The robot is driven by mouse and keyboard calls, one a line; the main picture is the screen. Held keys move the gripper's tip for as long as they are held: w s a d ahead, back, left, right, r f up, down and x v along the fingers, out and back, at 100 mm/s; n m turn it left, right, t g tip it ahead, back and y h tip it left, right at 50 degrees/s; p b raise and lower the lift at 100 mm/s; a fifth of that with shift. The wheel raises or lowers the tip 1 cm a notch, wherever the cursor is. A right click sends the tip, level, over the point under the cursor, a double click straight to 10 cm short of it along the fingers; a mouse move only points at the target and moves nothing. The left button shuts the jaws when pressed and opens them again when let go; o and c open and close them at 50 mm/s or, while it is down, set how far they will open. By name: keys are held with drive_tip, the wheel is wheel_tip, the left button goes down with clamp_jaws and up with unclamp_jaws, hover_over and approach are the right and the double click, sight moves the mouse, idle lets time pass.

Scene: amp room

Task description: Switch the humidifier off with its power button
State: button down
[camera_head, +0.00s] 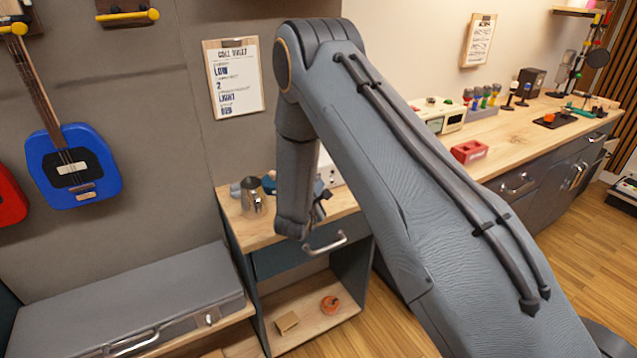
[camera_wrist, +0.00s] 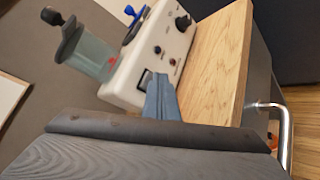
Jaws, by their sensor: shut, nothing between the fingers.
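A white box-shaped unit (camera_wrist: 130,85) stands on the wooden cabinet top and carries dark knobs, a black rocker switch and a small red button. It also shows, mostly behind my arm, in the head view (camera_head: 329,168). Beside it is a translucent greenish tank (camera_wrist: 90,52) with a black cap. I cannot tell for sure which of these is the humidifier or which control is its power button. My gripper (camera_wrist: 160,82) is shut and empty, its tips close in front of the white unit near the rocker switch. Contact cannot be told. In the head view my gripper (camera_head: 319,205) is small and partly hidden.
A metal mug (camera_head: 252,198) stands on the cabinet top at the left. The drawer handle (camera_head: 325,244) juts out below the cabinet edge. The lower shelf holds an orange object (camera_head: 329,305) and a small box (camera_head: 287,322). A grey case (camera_head: 150,290) lies to the left.

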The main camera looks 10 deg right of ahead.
drive_tip(key=shift+s+d, duration=0.1)
drive_tip(key=shift+s, duration=0.15)
drive_tip(key=shift+s+d+p, duration=0.3)
drive_tip(key=shift+s+p, duration=0.2)
drive_tip(key=shift+s, duration=0.45)
drive_tip(key=shift+s+d+p, duration=0.35)
drive_tip(key=shift+s+p, duration=0.15)
drive_tip(key=shift+s, duration=0.5)
drive_tip(key=shift+s+d+p, duration=0.3)
drive_tip(key=shift+s+p, duration=0.2)
drive_tip(key=shift+s, duration=0.45)
